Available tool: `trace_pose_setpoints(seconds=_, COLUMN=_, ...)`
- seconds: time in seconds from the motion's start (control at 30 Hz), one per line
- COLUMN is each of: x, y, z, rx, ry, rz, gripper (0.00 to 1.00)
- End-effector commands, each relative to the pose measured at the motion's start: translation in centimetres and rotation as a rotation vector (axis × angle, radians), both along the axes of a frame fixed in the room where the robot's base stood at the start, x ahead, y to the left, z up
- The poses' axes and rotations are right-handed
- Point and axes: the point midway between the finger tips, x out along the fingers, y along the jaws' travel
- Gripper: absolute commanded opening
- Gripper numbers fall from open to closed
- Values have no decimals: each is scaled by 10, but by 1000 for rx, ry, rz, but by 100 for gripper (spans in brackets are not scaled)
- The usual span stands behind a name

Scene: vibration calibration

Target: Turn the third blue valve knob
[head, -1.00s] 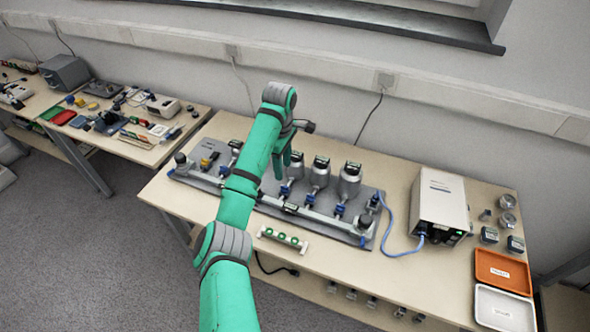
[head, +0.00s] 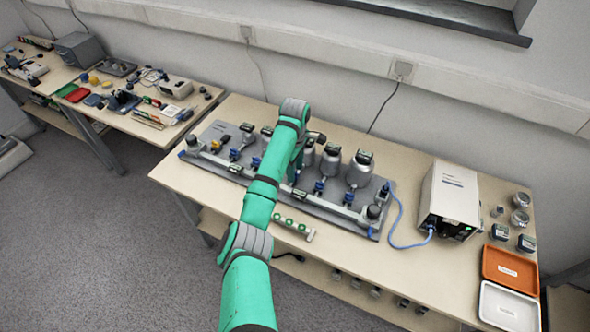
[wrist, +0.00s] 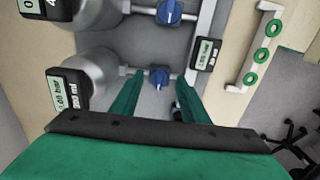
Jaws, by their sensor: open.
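My gripper (wrist: 159,70) is open in the wrist view, one green finger on each side of a blue valve knob (wrist: 158,80). The knob shows between the fingertips, and I see no clear contact. It sits on a thin pipe beside a grey metal vessel (wrist: 95,68) with a small display. Another blue knob (wrist: 169,12) lies on the parallel pipe at the top. In the head view my arm covers part of the row and hides the fingertips. Blue knobs (head: 319,186) and (head: 348,197) show right of it. I cannot tell which count number the knob between my fingers has.
The rig stands on a grey plate (head: 210,165) on a wooden table. A white box (head: 447,195) with a blue cable stands to the right, near orange (head: 510,285) and white trays (head: 492,315). A rack with green rings (head: 293,226) lies in front of the plate.

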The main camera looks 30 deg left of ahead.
Motion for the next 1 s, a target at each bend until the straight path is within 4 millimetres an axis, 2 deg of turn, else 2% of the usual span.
trace_pose_setpoints(seconds=0.33, x=0, y=-1, z=-4, rx=0, ry=0, rz=-1, gripper=41)
trace_pose_setpoints(seconds=0.5, x=0, y=-1, z=-4, rx=0, ry=0, rz=-1, gripper=1)
trace_pose_setpoints(seconds=0.77, x=0, y=-1, z=-4, rx=-1, ry=0, rz=-16, gripper=1)
trace_pose_setpoints(seconds=1.0, x=1, y=-3, z=-4, rx=-1, ry=0, rz=-116, gripper=1)
